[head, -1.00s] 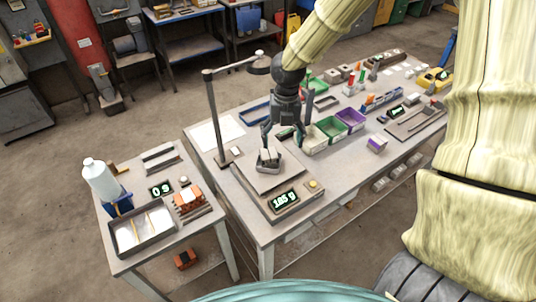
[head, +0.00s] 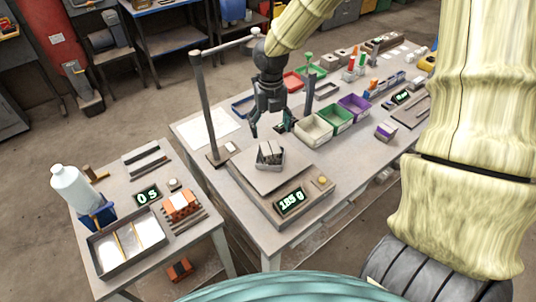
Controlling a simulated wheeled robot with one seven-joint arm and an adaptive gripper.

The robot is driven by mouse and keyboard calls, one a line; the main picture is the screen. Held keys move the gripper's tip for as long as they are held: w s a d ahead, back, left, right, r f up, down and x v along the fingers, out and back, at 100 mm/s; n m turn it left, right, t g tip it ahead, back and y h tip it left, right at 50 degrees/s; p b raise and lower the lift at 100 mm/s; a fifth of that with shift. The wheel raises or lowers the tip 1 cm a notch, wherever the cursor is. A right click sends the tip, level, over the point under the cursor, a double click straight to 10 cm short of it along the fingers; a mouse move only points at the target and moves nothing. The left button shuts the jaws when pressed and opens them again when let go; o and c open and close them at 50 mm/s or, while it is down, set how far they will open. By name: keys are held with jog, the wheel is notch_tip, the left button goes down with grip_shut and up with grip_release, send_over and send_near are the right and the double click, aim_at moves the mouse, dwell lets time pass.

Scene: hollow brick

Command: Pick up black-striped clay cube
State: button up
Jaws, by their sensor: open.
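A small grey open container (head: 270,165) stands on the scale's plate and holds pale grey blocks (head: 270,149) with dark lines between or on them. I cannot tell whether one of these is the black-striped clay cube; the stripes are too small to make out. My gripper (head: 269,130) points down with its dark fingers apart. It is empty and hangs above and just behind the container, apart from the blocks.
The scale (head: 272,190) reads 185 g. A lamp post (head: 203,100) stands left of my gripper. White, green and purple bins (head: 335,118) stand close on the right. A side table (head: 165,240) holds a bottle (head: 75,187) and a tray (head: 127,243).

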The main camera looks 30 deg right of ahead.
aim_at(270, 147)
notch_tip(270, 147, down, 4)
jog(key=shift+d+f+p, duration=0.1)
jog(key=shift+f+p, duration=0.1)
jog(key=shift+p, duration=0.25)
jog(key=shift+s+f+p, duration=0.1)
jog(key=shift+f+p, duration=1.05)
jog(key=shift+f, duration=1.7)
jog(key=shift+c, duration=0.4)
jog(key=c, duration=1.2)
jog(key=shift+c, duration=0.2)
jog(key=shift+r, duration=0.15)
